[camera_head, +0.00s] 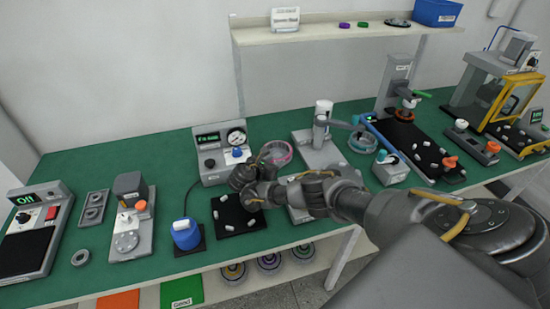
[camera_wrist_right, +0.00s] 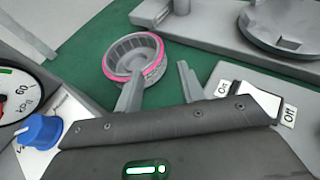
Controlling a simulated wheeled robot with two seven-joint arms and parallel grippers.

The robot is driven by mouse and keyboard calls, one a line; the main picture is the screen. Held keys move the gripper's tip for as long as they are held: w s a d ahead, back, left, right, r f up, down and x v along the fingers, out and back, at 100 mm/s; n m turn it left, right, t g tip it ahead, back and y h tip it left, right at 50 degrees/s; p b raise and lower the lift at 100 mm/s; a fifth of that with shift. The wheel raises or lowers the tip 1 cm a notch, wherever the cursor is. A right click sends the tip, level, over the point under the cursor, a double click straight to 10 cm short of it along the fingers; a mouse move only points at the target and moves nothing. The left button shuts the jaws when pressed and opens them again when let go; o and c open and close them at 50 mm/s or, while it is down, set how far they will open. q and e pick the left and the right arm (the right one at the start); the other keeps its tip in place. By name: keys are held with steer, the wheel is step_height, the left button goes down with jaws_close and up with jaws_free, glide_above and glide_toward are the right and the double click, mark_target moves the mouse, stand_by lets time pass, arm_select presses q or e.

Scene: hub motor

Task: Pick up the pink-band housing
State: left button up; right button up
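The pink-band housing (camera_head: 277,153) is a grey ring-shaped cup with a pink band near its rim. It sits on the green bench to the right of the gauge box. In the right wrist view the housing (camera_wrist_right: 134,58) lies upright just beyond the fingertips, left of centre. The left finger overlaps its lower edge, and I cannot tell whether they touch. My right gripper (camera_wrist_right: 159,82) is open, its two fingers apart with nothing between them. In the head view its arm covers part of the bench in front of the housing. My left gripper is not in view.
The gauge box (camera_head: 221,150) with a blue knob stands close on the left. A grey press stand (camera_head: 318,155) stands close on the right. A black mat (camera_head: 238,217) with several small parts lies in front.

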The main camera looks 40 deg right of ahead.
steer(key=b, duration=0.2)
glide_toward(290, 154)
steer(key=shift+d+f, duration=0.6)
steer(key=shift+d, duration=0.2)
steer(key=shift+w+d+f, duration=0.1)
steer(key=shift+w+d, duration=0.1)
steer(key=shift+d, duration=0.1)
steer(key=shift+w+d, duration=0.1)
steer(key=shift+w, duration=0.05)
steer(key=shift+d+f+b, duration=0.15)
steer(key=shift+d+b, duration=0.05)
steer(key=shift+b, duration=0.1)
steer(key=b+x, duration=0.1)
steer(key=x, duration=0.1)
steer(key=b+x, duration=0.1)
steer(key=x, duration=0.1)
steer(key=shift+w+d+f, duration=0.1)
steer(key=shift+w+d, duration=0.15)
steer(key=shift+w, duration=0.1)
steer(key=shift+c, duration=0.7)
steer(key=shift+s, duration=0.1)
jaws_close()
